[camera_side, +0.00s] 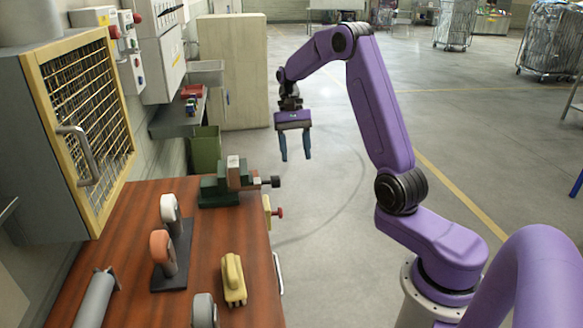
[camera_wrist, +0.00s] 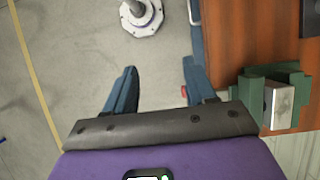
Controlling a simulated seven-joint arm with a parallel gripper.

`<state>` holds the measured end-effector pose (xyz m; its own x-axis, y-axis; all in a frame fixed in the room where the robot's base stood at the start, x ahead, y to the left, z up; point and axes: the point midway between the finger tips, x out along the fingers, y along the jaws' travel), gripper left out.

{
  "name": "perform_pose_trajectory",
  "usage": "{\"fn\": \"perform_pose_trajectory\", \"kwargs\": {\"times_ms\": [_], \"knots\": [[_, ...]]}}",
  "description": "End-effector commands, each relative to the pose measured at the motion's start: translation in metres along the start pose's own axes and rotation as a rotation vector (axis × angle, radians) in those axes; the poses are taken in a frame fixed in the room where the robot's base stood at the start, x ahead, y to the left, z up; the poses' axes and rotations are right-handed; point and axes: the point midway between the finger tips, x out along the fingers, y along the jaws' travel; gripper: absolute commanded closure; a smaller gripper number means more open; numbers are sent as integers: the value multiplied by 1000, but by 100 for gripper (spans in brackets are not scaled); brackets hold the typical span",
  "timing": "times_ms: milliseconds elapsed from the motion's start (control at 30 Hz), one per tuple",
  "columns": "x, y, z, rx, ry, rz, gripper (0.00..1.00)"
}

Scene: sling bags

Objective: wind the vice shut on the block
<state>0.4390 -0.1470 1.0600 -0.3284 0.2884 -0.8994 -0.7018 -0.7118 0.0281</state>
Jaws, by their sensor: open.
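The green vice (camera_side: 215,192) stands at the far right end of the wooden bench. A block (camera_side: 233,161) with a pale face stands up between its jaws; I cannot tell whether both jaws touch it. The vice's dark screw end (camera_side: 271,182) points right, past the bench edge. My gripper (camera_side: 296,158) is open and empty, hanging fingers down in the air to the right of the vice, apart from it. In the wrist view, my two blue fingers (camera_wrist: 160,66) are spread, with the vice (camera_wrist: 262,84) and the block (camera_wrist: 281,104) off to the right.
A red knob (camera_side: 277,212) sticks out from the bench edge. On the bench (camera_side: 200,242) are a stand with ringed posts (camera_side: 168,255), a yellow block-like object (camera_side: 233,280) and a grey cylinder (camera_side: 97,298). A mesh-fronted cabinet (camera_side: 85,120) overhangs the left.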

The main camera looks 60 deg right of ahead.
Motion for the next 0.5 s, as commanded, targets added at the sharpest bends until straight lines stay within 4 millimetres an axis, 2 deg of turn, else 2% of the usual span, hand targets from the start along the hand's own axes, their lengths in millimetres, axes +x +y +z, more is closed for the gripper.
{"fn": "perform_pose_trajectory", "kwargs": {"times_ms": [33, 100, 233, 333, 500], "knots": [[-17, -12, -14, -5, 121, 1, 45], [-38, -26, -30, -3, 263, -4, 45], [-67, -43, -47, -1, 426, -25, 45], [-68, -46, -52, 0, 457, -29, 45], [-47, -46, -61, 0, 450, -27, 45]]}}
